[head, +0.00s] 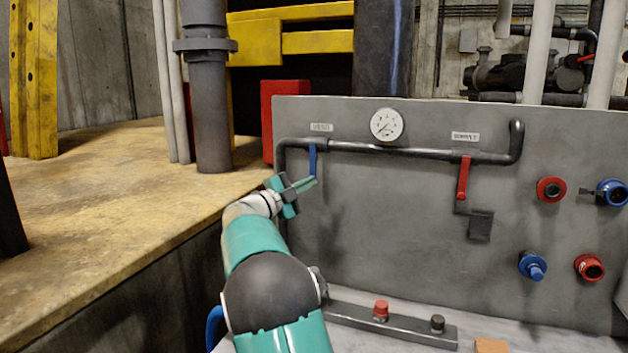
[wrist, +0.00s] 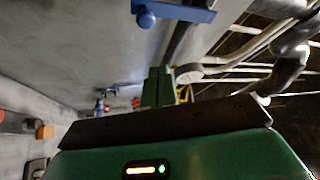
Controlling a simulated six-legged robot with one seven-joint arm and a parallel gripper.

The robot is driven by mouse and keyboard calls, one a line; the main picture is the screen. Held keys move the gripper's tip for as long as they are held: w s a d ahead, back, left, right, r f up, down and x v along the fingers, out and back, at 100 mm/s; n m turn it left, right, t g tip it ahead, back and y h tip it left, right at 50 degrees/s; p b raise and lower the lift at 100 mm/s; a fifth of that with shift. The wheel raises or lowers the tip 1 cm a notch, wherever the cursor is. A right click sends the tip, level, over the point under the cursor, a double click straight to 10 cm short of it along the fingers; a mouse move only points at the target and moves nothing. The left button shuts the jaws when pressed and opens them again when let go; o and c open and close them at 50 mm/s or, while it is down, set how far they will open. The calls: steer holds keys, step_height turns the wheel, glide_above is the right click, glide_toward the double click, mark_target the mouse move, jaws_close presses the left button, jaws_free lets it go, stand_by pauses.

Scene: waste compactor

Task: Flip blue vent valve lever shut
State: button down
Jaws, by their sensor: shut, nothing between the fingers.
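The blue vent valve lever (head: 312,160) hangs straight down from the dark pipe, under a small label at the left of the grey panel. In the wrist view a blue bar (wrist: 185,12), which looks like this lever, crosses the top edge with a rounded blue knob below it. My gripper (head: 310,183) is at the lever's lower end in the head view, fingers pointing right. Its green fingers (wrist: 158,87) are together and empty in the wrist view, apart from the blue bar. I cannot tell whether the gripper touches the lever.
A red lever (head: 463,178) hangs from the same pipe (head: 400,149) further right. A round gauge (head: 386,125) sits above the pipe. Red and blue fittings (head: 551,190) protrude at the right. A button box (head: 390,321) lies below. The panel between the levers is clear.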

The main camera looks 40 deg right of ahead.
steer(key=shift+v, duration=2.8)
steer(key=w+a+r+n+t+y, duration=0.3)
steer(key=a+r+n+t+y, duration=0.3)
steer(key=a+n+t, duration=0.65)
steer(key=s+a+f+n+t+y, duration=0.1)
steer(key=s+a+n+t+y, duration=0.15)
steer(key=a+n+y, duration=0.35)
steer(key=s+a+f+n+t+y, duration=0.2)
steer(key=s+a+n+y, duration=0.3)
steer(key=a, duration=0.3)
steer(key=s+a+f+n+g+y, duration=0.5)
steer(key=s+a+f, duration=0.3)
steer(key=s, duration=0.3)
steer(key=s+f+n+g, duration=0.2)
steer(key=s+f, duration=0.3)
steer(key=s, duration=0.3)
steer(key=s+f+n+g+h, duration=0.1)
steer(key=s+f+n+g, duration=0.1)
steer(key=s+f, duration=0.4)
steer(key=s+g, duration=0.1)
steer(key=s, duration=0.1)
steer(key=shift+s+a+f+g, duration=0.15)
steer(key=shift+s+a+g, duration=0.1)
steer(key=shift+a+g, duration=0.05)
